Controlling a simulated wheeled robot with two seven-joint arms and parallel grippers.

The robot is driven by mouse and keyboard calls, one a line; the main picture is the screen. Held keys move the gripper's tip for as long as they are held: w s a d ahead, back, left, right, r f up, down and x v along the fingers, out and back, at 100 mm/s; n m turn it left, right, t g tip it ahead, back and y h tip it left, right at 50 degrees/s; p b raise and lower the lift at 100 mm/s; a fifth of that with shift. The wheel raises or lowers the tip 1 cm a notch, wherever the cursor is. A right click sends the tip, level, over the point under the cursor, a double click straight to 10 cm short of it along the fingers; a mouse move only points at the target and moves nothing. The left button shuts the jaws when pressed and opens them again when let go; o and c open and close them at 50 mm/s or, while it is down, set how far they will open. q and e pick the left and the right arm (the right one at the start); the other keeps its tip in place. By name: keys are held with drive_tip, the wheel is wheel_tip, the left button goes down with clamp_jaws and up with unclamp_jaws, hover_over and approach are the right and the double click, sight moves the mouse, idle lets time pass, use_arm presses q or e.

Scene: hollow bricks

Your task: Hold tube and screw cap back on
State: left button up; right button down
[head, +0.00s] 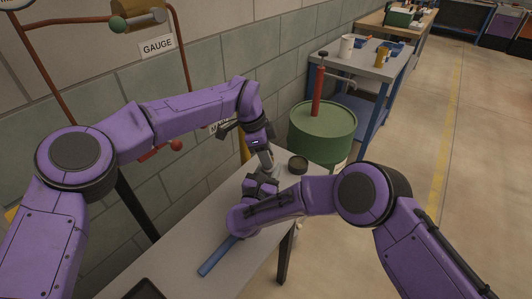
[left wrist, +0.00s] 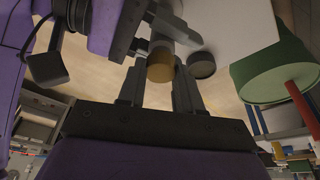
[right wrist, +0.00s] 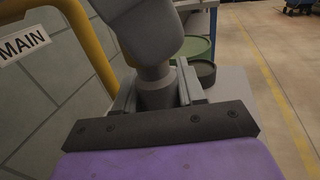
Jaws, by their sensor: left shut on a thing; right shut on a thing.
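My left gripper (head: 266,158) reaches down over the table end. In the left wrist view its fingers are shut on a short ochre cylinder (left wrist: 160,66). My right gripper (head: 262,184) is just below it, close to the left one. In the right wrist view its fingers are shut on a dark grey cylinder (right wrist: 157,92), standing roughly upright, with a narrower part above. The two held pieces are close together and roughly in line. Which is tube and which is cap, and whether their threads meet, I cannot tell; the grippers hide the joint.
The light table (head: 190,235) carries a dark round tin (head: 298,164), a blue bar (head: 217,257) and a dark tray (head: 146,289). A green drum (head: 321,135) with a red pump stands just beyond. The wall with pipes is close on the left. Open floor lies right.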

use_arm(q)
drive_tip(key=m, duration=0.3)
drive_tip(key=m+g, duration=0.1)
drive_tip(key=m, duration=0.2)
drive_tip(key=shift+w+g+y, duration=0.2)
drive_tip(key=shift+g+y, duration=0.1)
drive_tip(key=m, duration=0.3)
drive_tip(key=shift+m+g+y, duration=0.3)
drive_tip(key=shift+g+y, duration=0.1)
drive_tip(key=o, duration=1)
drive_tip(key=shift+s+d+r, duration=0.1)
drive_tip(key=shift+r, duration=2.15)
drive_tip(key=shift+c, duration=0.4)
